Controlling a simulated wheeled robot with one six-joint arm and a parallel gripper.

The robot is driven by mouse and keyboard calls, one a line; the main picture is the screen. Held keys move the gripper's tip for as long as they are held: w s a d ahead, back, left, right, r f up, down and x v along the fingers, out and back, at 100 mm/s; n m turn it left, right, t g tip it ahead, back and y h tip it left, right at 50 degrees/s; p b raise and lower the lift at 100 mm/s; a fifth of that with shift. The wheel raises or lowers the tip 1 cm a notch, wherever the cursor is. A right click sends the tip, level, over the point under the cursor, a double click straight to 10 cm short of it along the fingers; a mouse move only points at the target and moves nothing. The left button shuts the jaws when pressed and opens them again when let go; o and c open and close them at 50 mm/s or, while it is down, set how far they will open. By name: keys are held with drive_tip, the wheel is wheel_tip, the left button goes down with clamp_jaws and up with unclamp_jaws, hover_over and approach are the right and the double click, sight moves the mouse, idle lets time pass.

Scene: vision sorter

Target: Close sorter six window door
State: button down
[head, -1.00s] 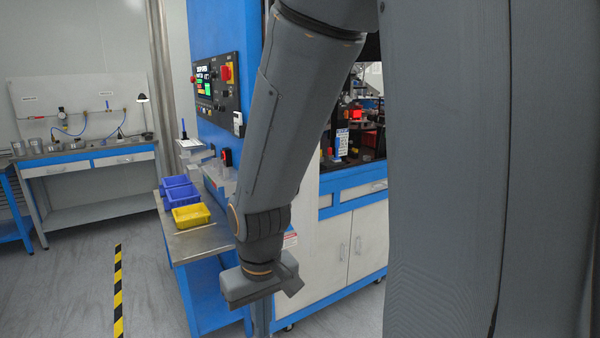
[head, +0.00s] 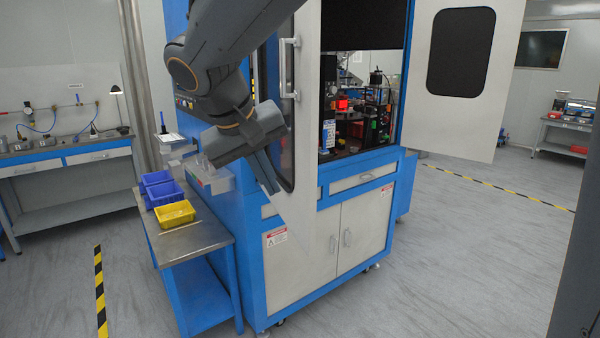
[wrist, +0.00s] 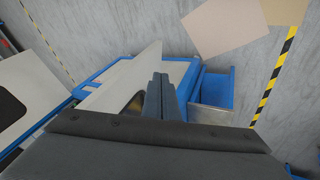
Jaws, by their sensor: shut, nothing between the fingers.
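The blue and white sorter (head: 257,290) stands in the middle of the head view with two swung-out window doors. The left door (head: 312,135) is white with a dark window and a white handle (head: 290,68); it points toward me. The right door (head: 510,95) stands wide open with a dark window. My gripper (head: 270,183) is shut and empty, and appears beside the left door's outer side, overlapping its window in the picture. I cannot tell whether it touches. In the wrist view the shut fingers (wrist: 158,82) show in front of a white door panel (wrist: 125,80).
A steel-topped side table (head: 195,240) with blue bins (head: 163,193) and a yellow bin (head: 175,214) stands left of the sorter. The sorter's dark interior (head: 350,115) shows between the doors. Grey floor (head: 450,260) is free at the right.

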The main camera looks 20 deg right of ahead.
wheel_tip(320, 180, up, 6)
drive_tip(key=a+t, duration=0.1)
drive_tip(key=p, duration=0.3)
approach(305, 188)
wheel_tip(305, 188, down, 3)
drive_tip(key=w+a, duration=0.1)
drive_tip(key=a, duration=0.2)
drive_tip(key=shift+m+h, duration=0.4)
drive_tip(key=shift+w+d+f+p, duration=0.15)
drive_tip(key=shift+d+p, duration=0.15)
drive_tip(key=shift+d, duration=0.4)
drive_tip(key=shift+w+d+f+p, duration=0.1)
drive_tip(key=shift+d+p, duration=0.15)
drive_tip(key=shift+d, duration=0.45)
drive_tip(key=shift+w+d+f+p, duration=0.15)
drive_tip(key=shift+d+p, duration=0.15)
drive_tip(key=shift+d, duration=0.4)
